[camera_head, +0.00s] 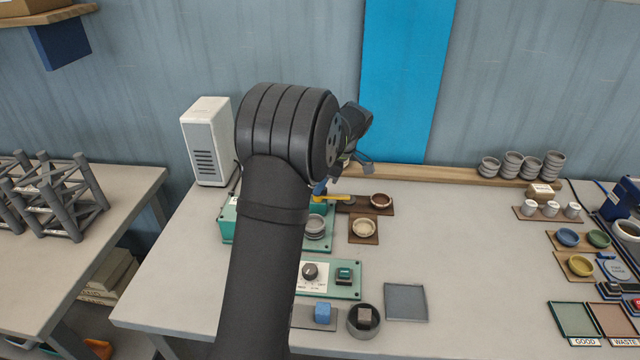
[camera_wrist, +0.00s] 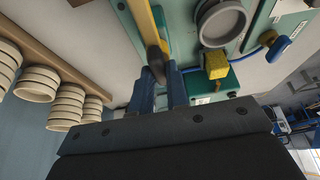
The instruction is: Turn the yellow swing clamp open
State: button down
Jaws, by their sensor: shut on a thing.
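The yellow swing clamp (camera_head: 334,197) shows as a short yellow bar on the green dryer fixture, partly hidden behind my arm in the head view. In the wrist view the yellow clamp bar (camera_wrist: 148,28) runs down from the top edge to between my fingers. My gripper (camera_wrist: 158,76) has its two blue fingers closed around the bar's near end. In the head view my gripper (camera_head: 322,187) is mostly hidden by my wrist. A grey round dish (camera_head: 315,228) sits on the fixture beside the clamp. It also shows in the wrist view (camera_wrist: 221,22).
Small dishes lie on brown mats (camera_head: 363,238) to the right. A white vented unit (camera_head: 207,142) stands behind left. Stacked grey cups (camera_head: 513,165) line the back shelf. The table's middle right is clear.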

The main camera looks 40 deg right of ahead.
aim_at(344, 196)
jog(key=c, duration=1.4)
grip_release()
jog(key=v, duration=1.7)
jog(key=shift+s+r, duration=0.15)
jog(key=shift+s, duration=0.05)
jog(key=x, duration=1.7)
jog(key=shift+w+f, duration=0.2)
jog(key=shift+r, duration=0.1)
